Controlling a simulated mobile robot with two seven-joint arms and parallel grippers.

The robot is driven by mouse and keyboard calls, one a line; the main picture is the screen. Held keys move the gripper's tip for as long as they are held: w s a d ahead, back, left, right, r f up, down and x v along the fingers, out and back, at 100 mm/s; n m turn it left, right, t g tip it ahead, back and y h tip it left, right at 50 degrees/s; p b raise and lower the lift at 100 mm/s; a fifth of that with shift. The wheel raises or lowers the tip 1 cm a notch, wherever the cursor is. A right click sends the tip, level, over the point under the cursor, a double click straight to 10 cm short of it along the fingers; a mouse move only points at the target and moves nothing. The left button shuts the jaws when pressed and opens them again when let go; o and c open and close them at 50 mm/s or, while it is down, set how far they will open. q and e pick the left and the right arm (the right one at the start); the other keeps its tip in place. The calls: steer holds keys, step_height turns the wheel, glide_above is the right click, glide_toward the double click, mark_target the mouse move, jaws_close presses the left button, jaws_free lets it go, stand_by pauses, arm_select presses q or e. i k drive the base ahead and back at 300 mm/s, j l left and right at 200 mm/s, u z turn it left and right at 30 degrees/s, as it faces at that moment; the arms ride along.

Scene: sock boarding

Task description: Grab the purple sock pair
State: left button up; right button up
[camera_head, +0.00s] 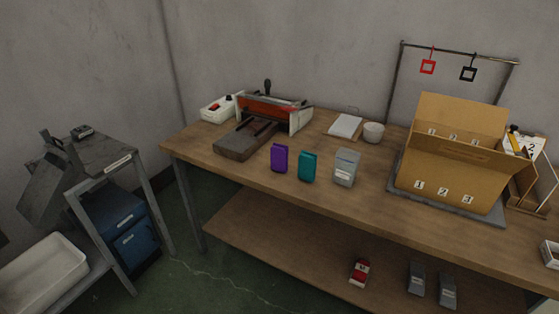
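A small purple bundle (280,158), which looks like the purple sock pair, stands upright near the front edge of the wooden table (230,177). A teal bundle (308,166) stands just to its right, with a narrow gap between them. A grey box or bundle (346,167) with a pale label stands further right. No gripper touches the purple pair. Neither of my grippers shows in the head view.
A red and grey press-like device (272,110) sits behind the purple pair. An open cardboard box (450,180) with numbered slots stands on the right. A hook rack (391,80) rises behind it. A lower shelf (290,240) holds several small items. A metal stand (150,205) is on the left.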

mark_target(278, 152)
steer(key=i+j+z, duration=0.1)
steer(key=i, duration=0.35)
steer(key=i+j+z, duration=0.1)
steer(key=i, duration=0.35)
